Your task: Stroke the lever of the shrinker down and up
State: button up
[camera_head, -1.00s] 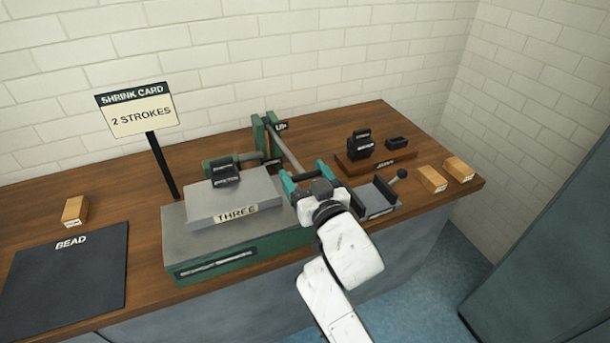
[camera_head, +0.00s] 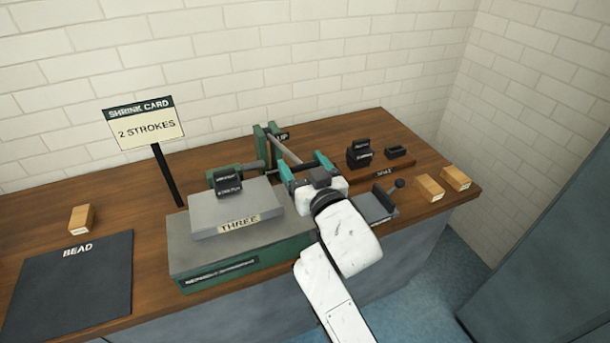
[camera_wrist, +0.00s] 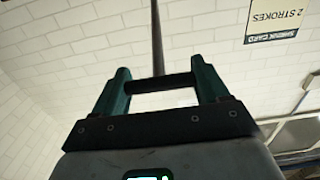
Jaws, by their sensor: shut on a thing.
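The shrinker (camera_head: 255,250) is a green machine with a grey top block labelled THREE, standing on the wooden bench. Its lever (camera_head: 284,150) is a grey bar beside a green upright post (camera_head: 261,146) with a small "UP" label. My gripper (camera_head: 303,168) has teal fingers and is at the lever's near end, right of the block. In the wrist view the fingers (camera_wrist: 160,84) are shut on a dark crossbar grip (camera_wrist: 160,83), with the lever's rod (camera_wrist: 157,40) running away from it. Black jaw pieces (camera_head: 226,181) sit above the grey block.
A card on a post (camera_head: 146,122) reads "SHRINK CARD, 2 STROKES". A dark BEAD mat (camera_head: 75,285) lies at left with a wooden block (camera_head: 81,219) behind it. Black parts on a wooden base (camera_head: 372,170), a small grey tool (camera_head: 376,206) and wooden blocks (camera_head: 428,189) stand at right.

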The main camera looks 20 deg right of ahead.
jog(key=shift+o, duration=0.5)
jog(key=w+r+p, duration=0.3)
jog(key=w+r, duration=0.4)
jog(key=r, duration=0.5)
jog(key=shift+w+r+p, duration=0.15)
jog(key=shift+r+p, duration=0.1)
jog(key=shift+p, duration=0.15)
jog(key=shift+w+r, duration=0.5)
jog(key=shift+w, duration=0.1)
jog(key=o, duration=1.4)
jog(key=shift+w+f, duration=0.1)
jog(key=shift+f, duration=0.1)
jog(key=s+b, duration=0.2)
jog(key=s, duration=0.8)
jog(key=shift+s, duration=0.4)
